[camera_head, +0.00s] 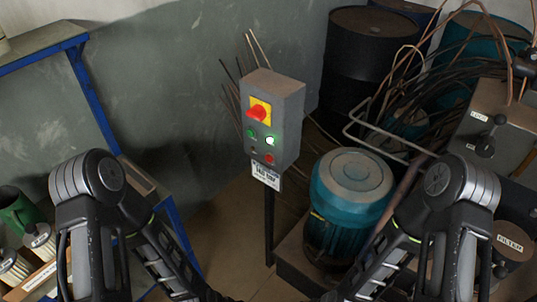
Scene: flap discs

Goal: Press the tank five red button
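A grey control box (273,118) stands on a dark post in the middle of the head view. It has a large red mushroom button on a yellow plate (257,111). Below are a green button (252,134), a lit whitish-green button (270,141), a small dark knob (253,149) and a small red button (269,158). A white label (266,176) hangs under the box; its text is too small to read surely. My two arms show at the lower left and lower right, apart from the box. Both grippers are below the frame's edge.
A blue-green motor (350,203) stands right of the post, with a dark barrel (371,62) and tangled cables behind. A blue-framed bench (79,83) stands left. Grey machinery with a lever (489,137) is at the right. Floor shows left of the post.

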